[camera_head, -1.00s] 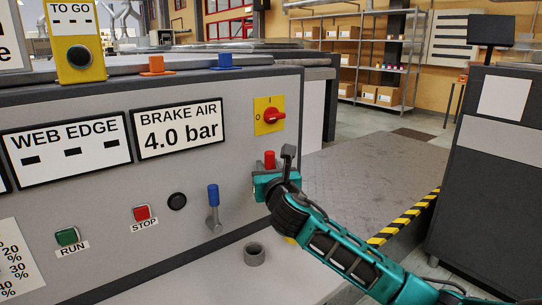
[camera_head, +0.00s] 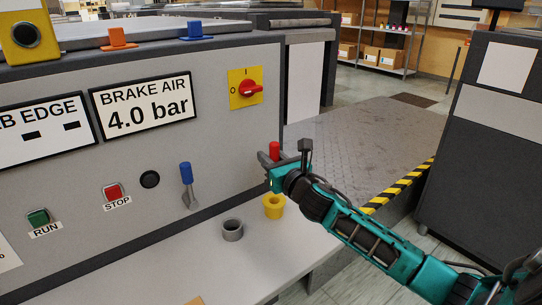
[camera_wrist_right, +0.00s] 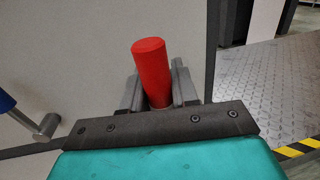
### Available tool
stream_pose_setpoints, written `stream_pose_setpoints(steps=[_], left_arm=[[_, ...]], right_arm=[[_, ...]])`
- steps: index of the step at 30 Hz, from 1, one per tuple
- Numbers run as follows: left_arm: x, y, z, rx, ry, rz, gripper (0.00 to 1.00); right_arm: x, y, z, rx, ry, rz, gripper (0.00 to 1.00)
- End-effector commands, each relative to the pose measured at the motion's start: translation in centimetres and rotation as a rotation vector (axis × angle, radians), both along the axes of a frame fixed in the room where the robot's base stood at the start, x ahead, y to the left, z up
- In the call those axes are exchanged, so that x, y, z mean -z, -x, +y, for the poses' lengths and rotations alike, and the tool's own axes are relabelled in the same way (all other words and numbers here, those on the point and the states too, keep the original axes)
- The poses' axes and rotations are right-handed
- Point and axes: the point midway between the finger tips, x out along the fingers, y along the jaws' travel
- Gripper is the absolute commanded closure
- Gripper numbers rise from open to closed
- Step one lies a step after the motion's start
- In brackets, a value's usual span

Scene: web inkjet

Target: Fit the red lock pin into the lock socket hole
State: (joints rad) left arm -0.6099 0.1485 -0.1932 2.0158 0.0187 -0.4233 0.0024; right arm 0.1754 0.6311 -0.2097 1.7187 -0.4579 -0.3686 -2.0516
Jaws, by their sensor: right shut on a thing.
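The red lock pin (camera_head: 274,151) is upright in my right gripper (camera_head: 275,168), which is shut on it. In the right wrist view the red pin (camera_wrist_right: 152,72) stands between the grey fingers (camera_wrist_right: 154,88), leaning slightly left in the picture; its lower end is hidden by the gripper body. In the head view a grey ring with an open hole (camera_head: 232,230) stands on the light ledge, and a yellow ring (camera_head: 273,206) stands just below my gripper in the picture. I cannot tell which is the lock socket. The pin is apart from both. My left gripper is out of view.
A blue-handled lever (camera_head: 186,174) sticks out of the grey machine panel, left of my gripper. Red (camera_head: 113,192) and green (camera_head: 38,217) buttons and a yellow-backed switch (camera_head: 247,88) are on the panel. The light ledge (camera_head: 200,268) is mostly clear. A dark cabinet (camera_head: 492,130) stands at right.

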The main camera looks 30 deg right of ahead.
Motion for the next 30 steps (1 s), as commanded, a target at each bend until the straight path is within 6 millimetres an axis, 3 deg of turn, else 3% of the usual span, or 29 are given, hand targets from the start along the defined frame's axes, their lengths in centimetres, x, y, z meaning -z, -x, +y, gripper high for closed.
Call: stream_pose_setpoints(steps=[5,12,21,30], left_arm=[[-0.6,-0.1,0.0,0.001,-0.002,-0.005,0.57],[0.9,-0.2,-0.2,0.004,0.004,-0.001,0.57],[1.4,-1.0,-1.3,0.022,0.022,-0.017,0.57],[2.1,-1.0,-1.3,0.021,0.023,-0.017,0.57]], right_arm=[[-0.2,0.0,0.0,0.001,0.001,0.0,1.0],[2.1,0.0,0.0,0.002,0.0,0.001,1.0],[4.8,0.0,0.0,0.002,-0.001,0.0,1.0],[5.8,0.0,0.0,0.001,0.0,0.0,1.0]])
